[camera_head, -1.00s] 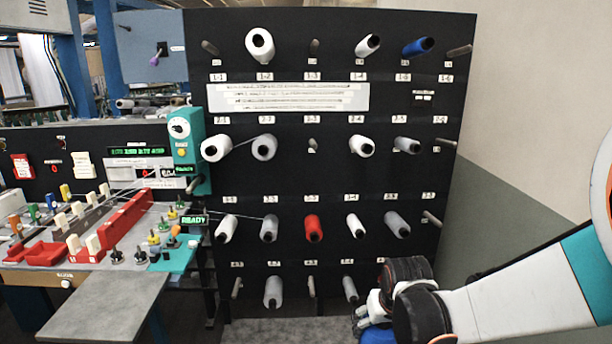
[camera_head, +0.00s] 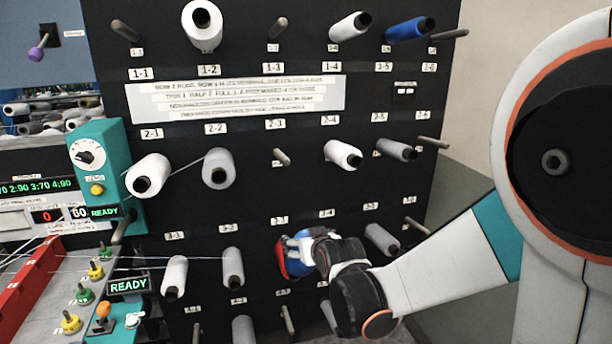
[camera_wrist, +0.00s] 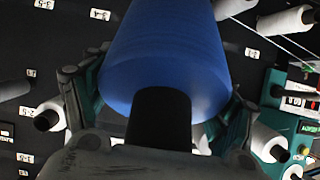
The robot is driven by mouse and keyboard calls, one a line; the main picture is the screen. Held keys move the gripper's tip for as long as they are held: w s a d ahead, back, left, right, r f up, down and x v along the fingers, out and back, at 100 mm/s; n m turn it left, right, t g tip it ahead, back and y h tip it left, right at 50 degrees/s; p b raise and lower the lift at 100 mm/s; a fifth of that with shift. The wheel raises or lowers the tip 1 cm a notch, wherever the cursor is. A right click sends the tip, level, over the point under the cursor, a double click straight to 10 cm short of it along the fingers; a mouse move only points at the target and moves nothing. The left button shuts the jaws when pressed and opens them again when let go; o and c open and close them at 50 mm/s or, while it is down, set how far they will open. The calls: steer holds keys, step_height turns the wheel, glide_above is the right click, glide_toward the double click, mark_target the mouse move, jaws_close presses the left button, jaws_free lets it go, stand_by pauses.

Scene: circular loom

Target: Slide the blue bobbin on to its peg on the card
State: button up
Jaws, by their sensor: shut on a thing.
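My gripper (camera_head: 308,252) is shut around a blue bobbin (camera_wrist: 165,55), one finger on each side. In the head view a little of the held bobbin's blue (camera_head: 296,267) shows beside the fingers. Its dark core end faces the wrist camera and its other end points towards the black peg board (camera_head: 262,205). The gripper is in front of the third row, near labels 3-3 and 3-4, and partly covers the red bobbin (camera_head: 281,262). I cannot tell the gap to the board. A second blue bobbin (camera_head: 405,30) sits on the peg at 1-5.
Bare pegs show at 1-1 (camera_head: 125,30), 1-3 (camera_head: 277,27), 2-3 (camera_head: 282,157) and 2-6 (camera_head: 433,142). White and grey bobbins fill many others, including a white one (camera_head: 343,154) at 2-4. A teal control box (camera_head: 100,160) and taut threads are at the left.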

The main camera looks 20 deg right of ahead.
steer(key=r+t, duration=0.1)
steer(key=r, duration=0.2)
steer(key=w+r+t, duration=0.1)
steer(key=r+t, duration=0.1)
steer(key=r, duration=0.1)
steer(key=r+t, duration=0.1)
steer(key=r, duration=0.2)
steer(key=shift+w+r+t, duration=0.1)
steer(key=shift+w+t, duration=0.15)
steer(key=shift+t, duration=0.15)
step_height(320, 180, up, 10)
steer(key=s+f+t+p, duration=0.1)
steer(key=s+t, duration=0.1)
steer(key=t, duration=0.2)
steer(key=shift+w+d+f+b, duration=0.1)
steer(key=shift+w+b, duration=0.05)
steer(key=shift+w, duration=1.05)
steer(key=shift+w+d+b, duration=0.1)
steer(key=shift+w+b, duration=0.05)
steer(key=shift+w, duration=1.05)
steer(key=shift+w+f+b, duration=0.2)
steer(key=shift+w+b, duration=0.3)
steer(key=shift+w, duration=0.75)
steer(key=shift+w+f+b, duration=0.2)
steer(key=shift+w+b, duration=0.05)
steer(key=shift+w, duration=0.95)
steer(key=shift+w+f+b, duration=0.15)
steer(key=shift+w+b, duration=0.1)
steer(key=shift+w, duration=1)
